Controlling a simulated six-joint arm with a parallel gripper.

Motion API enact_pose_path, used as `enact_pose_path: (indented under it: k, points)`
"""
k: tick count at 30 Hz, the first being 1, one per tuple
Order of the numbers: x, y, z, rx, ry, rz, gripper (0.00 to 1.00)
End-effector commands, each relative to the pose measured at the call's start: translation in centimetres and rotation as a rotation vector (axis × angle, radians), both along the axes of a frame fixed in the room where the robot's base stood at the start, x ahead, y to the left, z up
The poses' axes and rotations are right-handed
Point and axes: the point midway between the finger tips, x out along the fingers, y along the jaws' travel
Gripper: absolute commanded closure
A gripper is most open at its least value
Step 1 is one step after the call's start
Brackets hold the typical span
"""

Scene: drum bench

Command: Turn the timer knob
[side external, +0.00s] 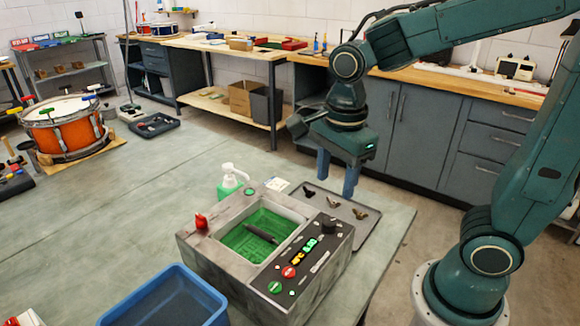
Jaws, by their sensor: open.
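A grey box-shaped machine (205,262) with an open basin stands on the bench. Its sloped black control panel (318,262) carries lit displays (304,250), a red button (289,271) and a green button (275,287). A round black knob (327,222) sits at the panel's far upper end; I take it to be the timer knob, and its setting is too small to read. My gripper (337,180) is open and empty, with its blue fingers pointing down. It appears above and behind the knob, apart from it.
A green mesh (240,238) in the basin holds a dark rod (262,234). A blue bin (165,298) stands in front.

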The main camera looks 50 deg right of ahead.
Motion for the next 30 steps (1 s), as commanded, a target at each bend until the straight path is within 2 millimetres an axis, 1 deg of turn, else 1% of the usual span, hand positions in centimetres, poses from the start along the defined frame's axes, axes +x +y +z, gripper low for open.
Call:
enact_pose_path:
  k: [1,3,6,10,15,25,30]
  points:
    - [0.0,0.0,0.8,0.001,-0.004,0.000,0.50]
    - [-0.1,0.0,1.7,0.001,-0.004,0.000,0.50]
    - [-0.1,0.1,2.7,0.000,-0.003,0.000,0.50]
    - [-0.2,0.1,3.5,0.000,-0.002,0.000,0.50]
    - [-0.2,0.1,3.9,0.001,-0.001,0.000,0.50]
    - [-0.3,0.0,3.9,0.000,-0.002,0.006,0.50]
    - [-0.6,-0.1,4.0,-0.001,-0.016,0.065,0.50]
